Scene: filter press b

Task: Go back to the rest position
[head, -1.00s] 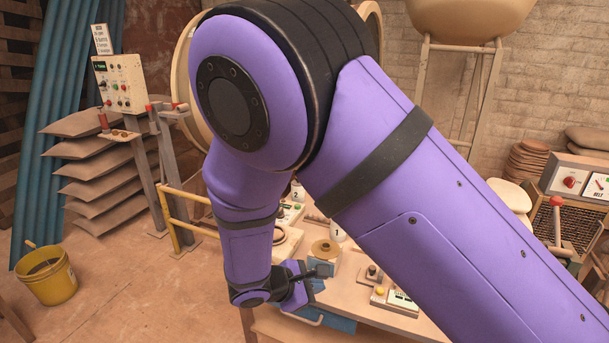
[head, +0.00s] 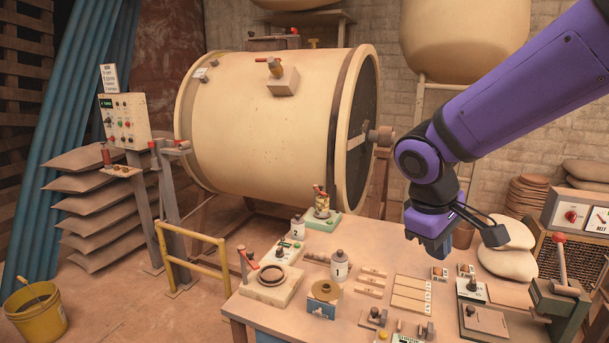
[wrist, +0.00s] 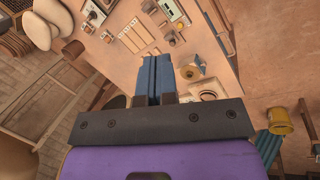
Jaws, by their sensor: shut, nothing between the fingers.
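My gripper (head: 432,250) is raised above the right half of the workbench (head: 385,262) in the head view, at the end of my purple arm. It hangs clear of the things on the bench. In the wrist view, the two blue fingers of my gripper (wrist: 153,78) lie side by side, closed, with nothing between them. The bench (wrist: 215,22) lies below and beyond the fingers in that view.
Bottles (head: 339,266), a vise-like device (head: 560,290), small boxes and wooden blocks crowd the bench. A large cream drum (head: 265,125) stands behind it. A yellow rail (head: 195,262) and a yellow bucket (head: 37,312) are at the left. Open floor lies between them.

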